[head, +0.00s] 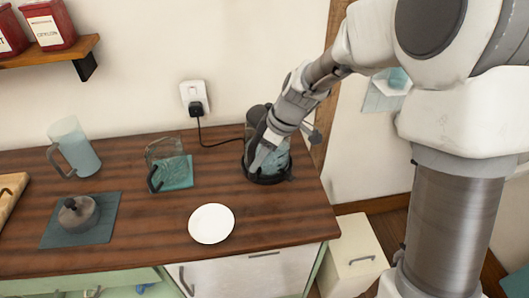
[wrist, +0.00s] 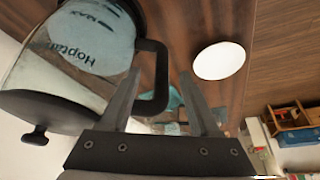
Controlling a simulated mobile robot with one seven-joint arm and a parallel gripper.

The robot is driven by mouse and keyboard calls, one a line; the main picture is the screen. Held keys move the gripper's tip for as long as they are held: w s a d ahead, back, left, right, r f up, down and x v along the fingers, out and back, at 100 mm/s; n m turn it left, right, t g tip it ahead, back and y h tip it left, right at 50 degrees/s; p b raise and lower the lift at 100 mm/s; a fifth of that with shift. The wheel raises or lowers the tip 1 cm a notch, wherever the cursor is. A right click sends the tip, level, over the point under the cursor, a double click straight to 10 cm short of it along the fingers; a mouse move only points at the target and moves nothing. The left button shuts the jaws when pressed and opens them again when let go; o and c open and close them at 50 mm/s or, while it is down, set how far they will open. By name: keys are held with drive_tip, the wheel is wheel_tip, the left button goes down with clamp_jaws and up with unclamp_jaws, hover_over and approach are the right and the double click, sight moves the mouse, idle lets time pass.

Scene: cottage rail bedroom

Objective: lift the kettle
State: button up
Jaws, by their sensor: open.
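The kettle (head: 275,158) is a glass-bodied one with black parts and stands at the right end of the wooden counter (head: 130,262), partly hidden by my gripper. In the wrist view the kettle (wrist: 75,65) fills the upper left, with lettering on its glass. Its black loop handle (wrist: 159,78) shows between my two fingers. My gripper (wrist: 161,73) is open, one finger on each side of the handle in this view; I see no clear contact. In the head view my gripper (head: 262,150) reaches down in front of the kettle.
A white plate (head: 211,223) lies left of the kettle. Further left are a glass jug (head: 163,153) on a teal cloth, a blue pitcher (head: 78,150) and a small lidded pot (head: 78,212) on a dark mat. A cord runs from the wall plug (head: 195,103) towards the kettle.

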drive_tip(key=shift+x, duration=2.7)
drive_tip(key=shift+s+a+r, duration=0.1)
drive_tip(key=shift+s+a, duration=0.05)
clamp_jaws()
drive_tip(key=shift+r, duration=0.15)
